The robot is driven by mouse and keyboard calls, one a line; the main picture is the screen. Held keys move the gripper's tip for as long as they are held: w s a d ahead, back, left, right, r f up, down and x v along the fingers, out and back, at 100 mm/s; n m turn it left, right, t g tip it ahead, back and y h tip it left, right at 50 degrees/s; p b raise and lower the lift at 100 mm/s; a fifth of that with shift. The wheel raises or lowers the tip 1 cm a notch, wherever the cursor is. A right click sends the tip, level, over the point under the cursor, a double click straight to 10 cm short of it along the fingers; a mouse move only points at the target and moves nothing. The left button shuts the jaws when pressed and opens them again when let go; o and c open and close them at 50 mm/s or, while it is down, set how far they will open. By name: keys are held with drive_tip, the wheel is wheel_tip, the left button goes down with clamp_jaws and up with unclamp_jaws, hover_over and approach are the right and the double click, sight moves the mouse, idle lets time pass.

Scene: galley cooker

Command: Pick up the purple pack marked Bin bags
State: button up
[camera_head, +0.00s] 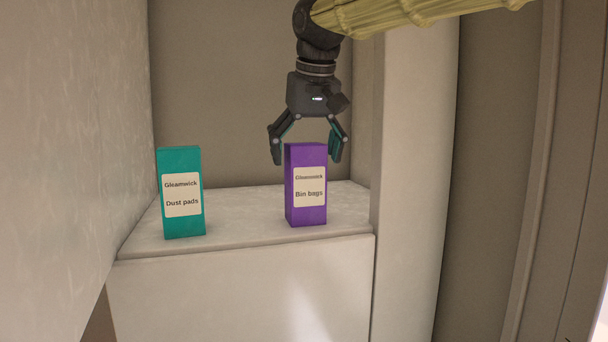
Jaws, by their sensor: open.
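The purple pack (306,212) marked "Bin bags" stands upright on the pale ledge, near its front right part. My gripper (306,160) points down from above, open, with one finger on each side of the pack's top. The left fingertip shows a little to the left of the pack and the right one just past its right edge. The pack's top stands in front of part of the space between the fingers, so I cannot tell whether the fingers are level with it in depth or touch it.
A teal pack (183,222) marked "Dust pads" stands upright to the left on the same ledge (245,222), with clear room between the packs. A wall (70,130) closes the left side, a back panel (215,80) the rear, and a pale upright (415,190) the right.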

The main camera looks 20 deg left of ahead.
drive_tip(key=shift+w+a+f, duration=0.1)
drive_tip(key=shift+w+f, duration=0.25)
drive_tip(key=shift+f, duration=0.05)
drive_tip(key=shift+s+r, duration=0.15)
drive_tip(key=shift+s, duration=0.25)
drive_tip(key=c, duration=0.3)
drive_tip(key=shift+w, duration=0.2)
drive_tip(key=c, duration=1.1)
drive_tip(key=shift+s, duration=0.15)
drive_tip(key=shift+c, duration=0.5)
